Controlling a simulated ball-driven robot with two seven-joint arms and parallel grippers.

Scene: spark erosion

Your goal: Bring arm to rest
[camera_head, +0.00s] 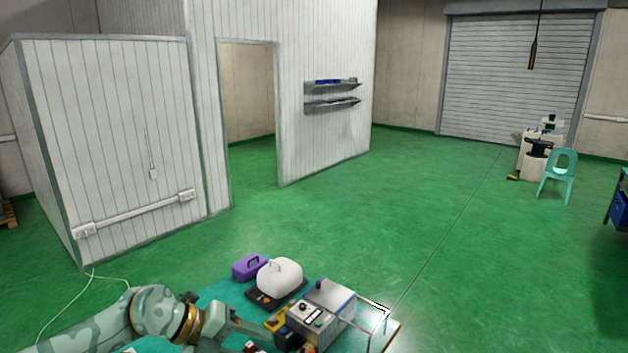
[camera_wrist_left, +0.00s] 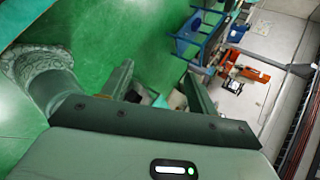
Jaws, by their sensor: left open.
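My left arm (camera_head: 155,312), mottled grey-green with a gold ring, comes in from the lower left of the head view. It reaches over the near part of a teal-topped table. My left gripper (camera_head: 262,334) points right, close to a grey control box (camera_head: 320,311) and the small items beside it; I cannot tell whether it touches them. In the left wrist view the two fingers of the left gripper (camera_wrist_left: 160,82) stand apart, with no held object visible between them. My right arm and gripper are not in view.
A purple case (camera_head: 249,266) and a white rounded cover (camera_head: 280,278) on a dark base stand on the table (camera_head: 215,291). Green floor (camera_head: 400,225) lies open beyond. A turquoise chair (camera_head: 558,176) is at far right. The wrist view shows an orange device (camera_wrist_left: 243,72).

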